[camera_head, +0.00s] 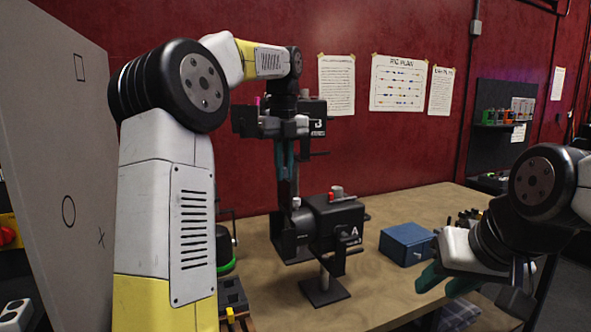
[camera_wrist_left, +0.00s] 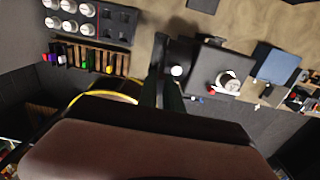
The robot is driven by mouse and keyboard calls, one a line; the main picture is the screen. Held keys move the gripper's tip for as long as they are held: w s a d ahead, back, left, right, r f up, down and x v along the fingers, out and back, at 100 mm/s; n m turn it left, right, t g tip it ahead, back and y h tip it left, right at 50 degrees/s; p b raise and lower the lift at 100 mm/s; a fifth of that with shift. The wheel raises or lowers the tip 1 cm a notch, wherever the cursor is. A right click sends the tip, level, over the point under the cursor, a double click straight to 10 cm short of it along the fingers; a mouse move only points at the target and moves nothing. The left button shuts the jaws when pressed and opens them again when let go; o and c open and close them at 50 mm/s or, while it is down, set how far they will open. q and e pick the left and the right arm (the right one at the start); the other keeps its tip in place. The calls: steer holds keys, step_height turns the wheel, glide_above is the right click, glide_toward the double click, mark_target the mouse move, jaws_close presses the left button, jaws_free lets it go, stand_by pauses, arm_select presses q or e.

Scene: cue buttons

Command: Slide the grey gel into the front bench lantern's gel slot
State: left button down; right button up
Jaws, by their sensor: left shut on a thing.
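The front bench lantern (camera_head: 335,222), a black lamp marked A, stands on a square base on the bench. It also shows in the wrist view (camera_wrist_left: 218,66). My left gripper (camera_head: 287,172) points down just above the left part of this lantern, its teal fingers shut on a thin dark piece, the grey gel (camera_head: 287,192). The gel is mostly hidden; I cannot tell whether its lower edge is in the slot. A white knob (camera_head: 296,203) is beside it. My right gripper (camera_head: 446,281) is open and empty at the right, over the bench's front.
A second lantern (camera_head: 317,127) marked B is behind my left gripper. A blue box (camera_head: 405,244) sits right of lantern A. In the wrist view, a rack of coloured gels (camera_wrist_left: 88,58) and a tray of white round things (camera_wrist_left: 75,18) are at upper left. A grey panel (camera_head: 55,170) stands at far left.

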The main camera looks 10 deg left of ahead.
mark_target(284, 201)
arm_select(q)
steer(key=shift+f, duration=0.3)
steer(key=shift+f, duration=3.9)
steer(key=c, duration=1.4)
jaws_free()
steer(key=shift+c, duration=0.2)
step_height(284, 201, up, 7)
steer(key=shift+r, duration=0.35)
